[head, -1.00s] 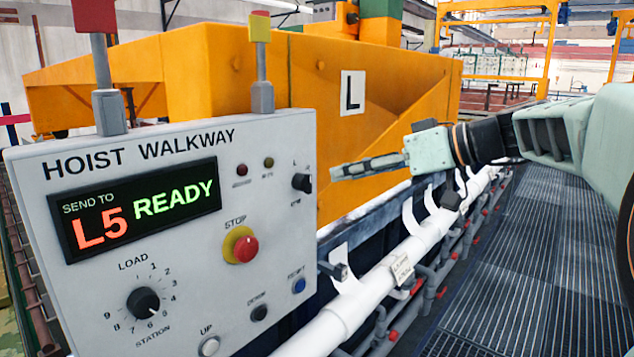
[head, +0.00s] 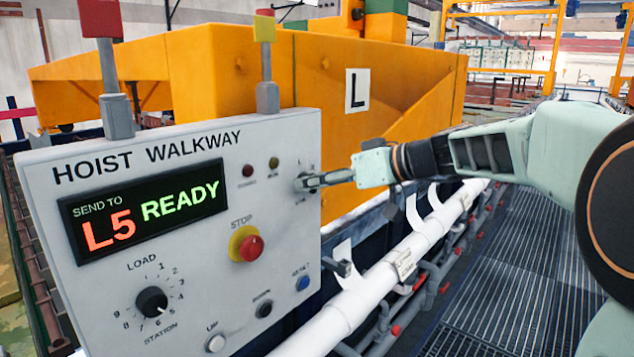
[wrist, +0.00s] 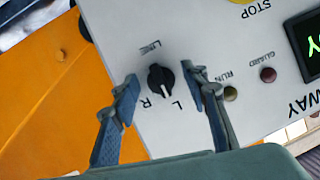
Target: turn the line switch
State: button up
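The line switch is a small black knob (wrist: 160,80) with a white pointer line, marked LINE, L and R, on the grey control panel (head: 180,300). In the wrist view it sits between my two open fingers, with a gap on each side; its pointer lies between the L and R marks, nearer L. In the head view my gripper (head: 308,182) is at the panel's upper right and hides most of the switch. My gripper (wrist: 164,95) holds nothing.
The panel also has a red STOP button (head: 248,245), a LOAD STATION dial (head: 151,302), several push buttons and a display reading "SEND TO L5 READY" (head: 145,210). An orange machine body (head: 220,80) stands behind. A white pipe (head: 400,268) runs below my arm.

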jog(key=c, duration=1)
jog(key=m+g+y+b, duration=0.1)
jog(key=m+y+b, duration=0.1)
jog(key=m, duration=0.2)
jog(key=m+g+y+b, duration=0.1)
jog(key=m+y+b, duration=0.1)
jog(key=m, duration=0.2)
jog(key=shift+w+d+f+m+y+b, duration=0.1)
jog(key=shift+w+f+m+y+b, duration=0.1)
jog(key=shift+m+y+b, duration=0.1)
dwell(0.3)
grip_shut()
jog(key=o, duration=1.1)
grip_release()
